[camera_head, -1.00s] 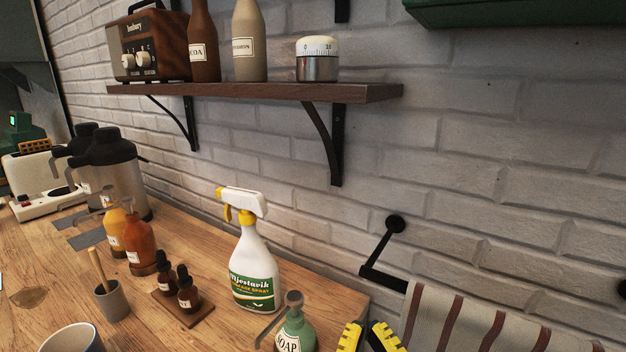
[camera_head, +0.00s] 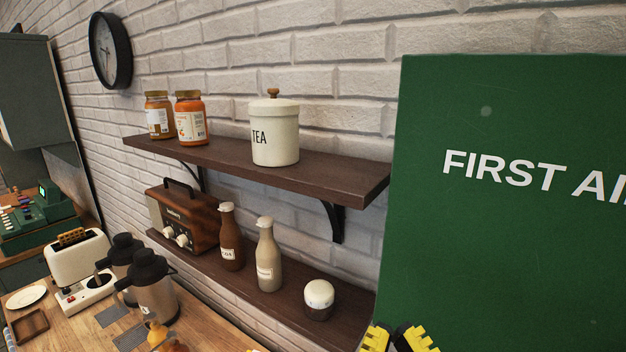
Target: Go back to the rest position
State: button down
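The tips of my gripper (camera_head: 400,340) show at the bottom edge, right of centre, as two yellow toothed pads with dark parts between them. The rest of the gripper is cut off by the frame. The pads appear in front of the lower part of a large green first aid box (camera_head: 500,240). I cannot tell how far apart the fingers are, and I see no object between them.
An upper shelf (camera_head: 330,172) holds two jars and a tea canister (camera_head: 274,135). A lower shelf (camera_head: 245,285) holds a radio (camera_head: 185,220), two bottles and a timer (camera_head: 318,298). The counter (camera_head: 85,325) holds a toaster (camera_head: 80,262) and flasks (camera_head: 152,285).

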notch_tip(320, 180, up, 6)
jog(key=p, duration=0.3)
jog(key=shift+r, duration=0.2)
dwell(0.5)
